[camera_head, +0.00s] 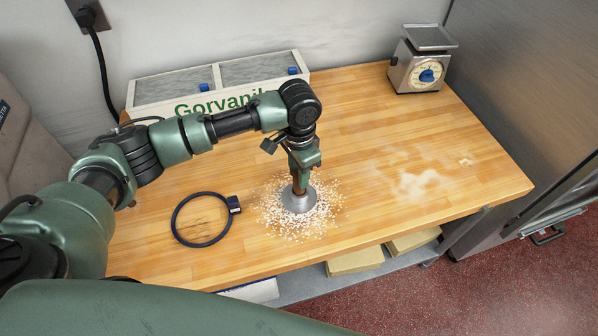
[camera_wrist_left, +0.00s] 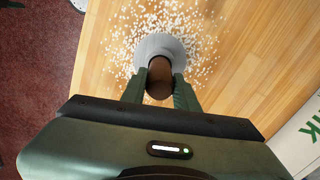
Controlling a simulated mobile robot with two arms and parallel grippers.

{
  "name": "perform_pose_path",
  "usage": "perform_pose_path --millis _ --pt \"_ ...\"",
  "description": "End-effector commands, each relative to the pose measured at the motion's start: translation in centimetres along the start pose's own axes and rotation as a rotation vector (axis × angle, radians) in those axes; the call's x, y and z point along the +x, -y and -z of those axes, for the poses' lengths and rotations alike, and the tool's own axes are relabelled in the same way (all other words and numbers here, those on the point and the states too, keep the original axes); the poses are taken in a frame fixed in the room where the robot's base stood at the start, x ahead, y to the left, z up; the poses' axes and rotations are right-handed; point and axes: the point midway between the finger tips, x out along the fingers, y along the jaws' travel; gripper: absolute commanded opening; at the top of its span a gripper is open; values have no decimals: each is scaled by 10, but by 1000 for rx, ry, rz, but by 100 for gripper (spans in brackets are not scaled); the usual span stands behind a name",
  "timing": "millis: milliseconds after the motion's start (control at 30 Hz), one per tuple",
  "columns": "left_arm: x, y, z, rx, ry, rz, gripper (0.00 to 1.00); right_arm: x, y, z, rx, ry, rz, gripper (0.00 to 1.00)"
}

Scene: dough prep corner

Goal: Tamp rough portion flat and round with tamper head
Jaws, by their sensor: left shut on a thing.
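My left gripper (camera_head: 299,172) is shut on the brown handle of the tamper (camera_head: 299,201), which stands about upright with its grey round head down at the worktop. In the left wrist view the two green fingers of my left gripper (camera_wrist_left: 160,88) hold the brown handle, and the tamper's grey head (camera_wrist_left: 157,43) shows beyond it. White crumbs or flakes (camera_head: 275,217) lie scattered around the head. No dough portion shows apart from them; anything under the head is hidden. My right gripper is not in view.
A black ring with a small block (camera_head: 233,204) lies left of the tamper on the wooden worktop (camera_head: 370,130). A lidded box marked Gorvanik (camera_head: 215,82) stands at the back, a scale (camera_head: 421,62) at the back right. Flour patches (camera_head: 420,183) lie on the otherwise clear right side.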

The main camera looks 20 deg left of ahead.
Motion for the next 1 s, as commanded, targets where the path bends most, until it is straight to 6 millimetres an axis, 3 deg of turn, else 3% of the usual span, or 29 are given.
perform_pose_path --millis 1000 --pt "8 0 0 1 0 0 0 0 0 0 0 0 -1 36"
